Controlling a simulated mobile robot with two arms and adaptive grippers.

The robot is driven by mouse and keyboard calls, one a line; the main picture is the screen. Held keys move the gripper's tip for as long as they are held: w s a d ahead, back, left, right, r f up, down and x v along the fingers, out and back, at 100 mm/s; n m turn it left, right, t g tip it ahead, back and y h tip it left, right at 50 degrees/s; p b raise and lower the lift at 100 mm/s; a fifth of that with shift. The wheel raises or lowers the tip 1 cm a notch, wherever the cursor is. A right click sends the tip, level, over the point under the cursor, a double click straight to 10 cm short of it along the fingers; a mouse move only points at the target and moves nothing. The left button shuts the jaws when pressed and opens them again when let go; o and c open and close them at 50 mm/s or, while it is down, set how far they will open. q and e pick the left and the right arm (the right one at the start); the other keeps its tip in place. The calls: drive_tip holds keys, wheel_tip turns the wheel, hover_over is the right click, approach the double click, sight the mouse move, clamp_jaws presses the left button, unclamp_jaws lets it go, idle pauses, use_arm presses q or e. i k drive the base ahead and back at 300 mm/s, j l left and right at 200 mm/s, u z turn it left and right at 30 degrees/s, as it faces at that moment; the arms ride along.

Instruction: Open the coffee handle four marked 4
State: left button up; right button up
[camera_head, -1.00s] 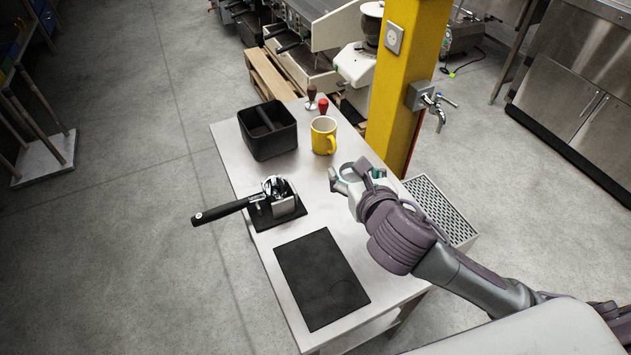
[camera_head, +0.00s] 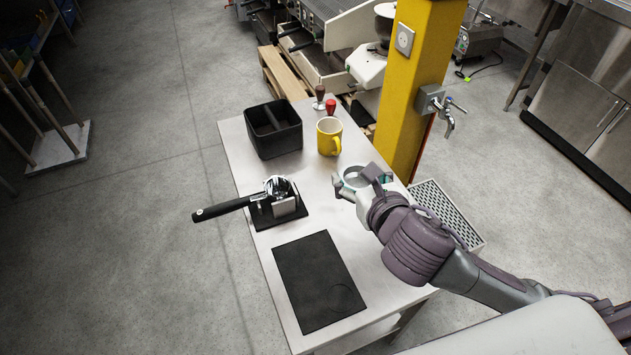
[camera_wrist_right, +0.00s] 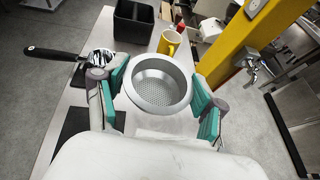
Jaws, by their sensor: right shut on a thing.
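A portafilter with a black handle (camera_head: 221,209) and chrome head (camera_head: 277,186) rests on a small black stand on the steel table. A pale mark shows on its handle end, too small to read. It also shows in the right wrist view (camera_wrist_right: 55,54). My right gripper (camera_head: 362,180) is shut on a round metal basket (camera_wrist_right: 159,83) with a perforated bottom, held between its teal pads above the table, right of the portafilter. My left gripper is not in view.
On the steel table (camera_head: 322,218) stand a black knock box (camera_head: 273,140), a yellow mug (camera_head: 329,137), tampers (camera_head: 331,108) and a black mat (camera_head: 318,283). A yellow pillar (camera_head: 405,110) with a tap rises at the table's right edge. A coffee machine (camera_head: 325,40) stands behind.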

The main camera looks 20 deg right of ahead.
sight(277, 188)
drive_tip(key=l+u, duration=0.75)
drive_tip(key=k, duration=0.05)
